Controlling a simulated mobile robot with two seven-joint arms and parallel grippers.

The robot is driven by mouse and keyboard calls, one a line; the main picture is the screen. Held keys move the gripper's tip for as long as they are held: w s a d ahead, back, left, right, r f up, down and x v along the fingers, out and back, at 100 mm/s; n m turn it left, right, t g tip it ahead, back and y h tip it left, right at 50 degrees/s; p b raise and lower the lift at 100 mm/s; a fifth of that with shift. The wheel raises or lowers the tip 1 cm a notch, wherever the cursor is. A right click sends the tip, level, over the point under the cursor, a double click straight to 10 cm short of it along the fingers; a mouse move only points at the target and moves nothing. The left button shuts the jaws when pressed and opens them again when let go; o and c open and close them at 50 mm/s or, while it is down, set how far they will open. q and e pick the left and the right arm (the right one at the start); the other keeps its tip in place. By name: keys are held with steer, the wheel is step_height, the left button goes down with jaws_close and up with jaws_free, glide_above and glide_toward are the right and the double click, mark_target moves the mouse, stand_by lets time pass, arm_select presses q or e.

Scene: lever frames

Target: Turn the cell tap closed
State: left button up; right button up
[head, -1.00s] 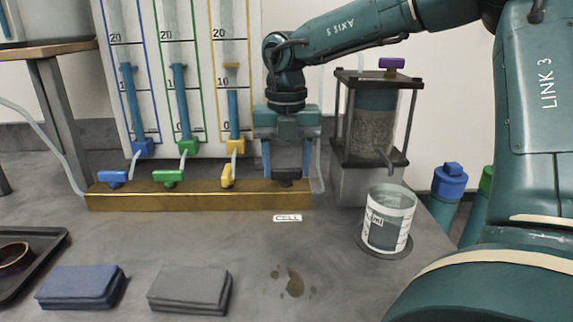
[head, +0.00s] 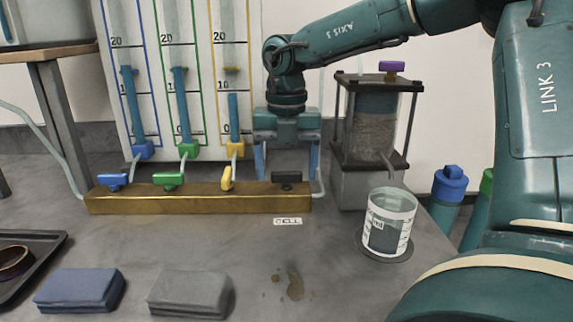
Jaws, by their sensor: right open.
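The cell tap (head: 287,177) is the dark tap at the right end of the brass manifold (head: 200,202), behind the CELL label (head: 288,221). Its handle lies crosswise, along the bar, like the blue tap (head: 113,181) and green tap (head: 168,180) handles. The yellow tap (head: 227,179) handle points across the bar instead. My right gripper (head: 287,172) points down over the cell tap. It is open, with one finger to each side of the handle and gaps between. I cannot tell the fingertips' exact depth. My left gripper is out of view.
A glass beaker (head: 389,220) stands right of the manifold, in front of a framed column (head: 372,125). Gauge tubes (head: 179,105) rise behind the taps. Folded blue (head: 80,290) and grey cloths (head: 188,292) lie in front, near a small spill (head: 291,284).

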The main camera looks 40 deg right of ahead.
mark_target(286, 172)
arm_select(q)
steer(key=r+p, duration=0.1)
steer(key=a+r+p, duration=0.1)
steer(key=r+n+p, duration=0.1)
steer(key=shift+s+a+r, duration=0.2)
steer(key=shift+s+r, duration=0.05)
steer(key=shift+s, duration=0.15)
arm_select(e)
step_height(286, 172, up, 13)
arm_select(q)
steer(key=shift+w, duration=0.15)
